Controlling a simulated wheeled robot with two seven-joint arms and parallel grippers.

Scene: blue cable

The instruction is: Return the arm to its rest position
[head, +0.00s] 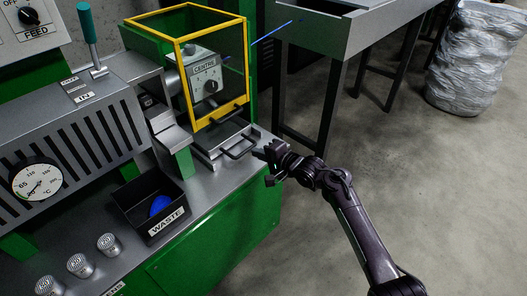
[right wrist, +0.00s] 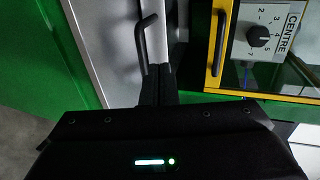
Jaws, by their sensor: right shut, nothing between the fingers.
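My right gripper (head: 265,163) is at the right end of the green machine, just right of the drawer handle (head: 241,148) in the head view. In the right wrist view its fingers (right wrist: 157,84) are together with nothing between them, near the dark handle (right wrist: 146,38). I cannot tell whether they touch it. The blue cable (head: 272,32) runs out of the yellow-framed guard toward the grey trough. My left gripper is not in view.
The yellow-framed guard (head: 182,80) covers the CENTRE dial (head: 208,87). A black WASTE bin (head: 145,216) holds a blue piece (head: 159,205). The grey trough (head: 345,36) stands on dark legs behind. A silver wrapped roll (head: 470,65) stands at the right.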

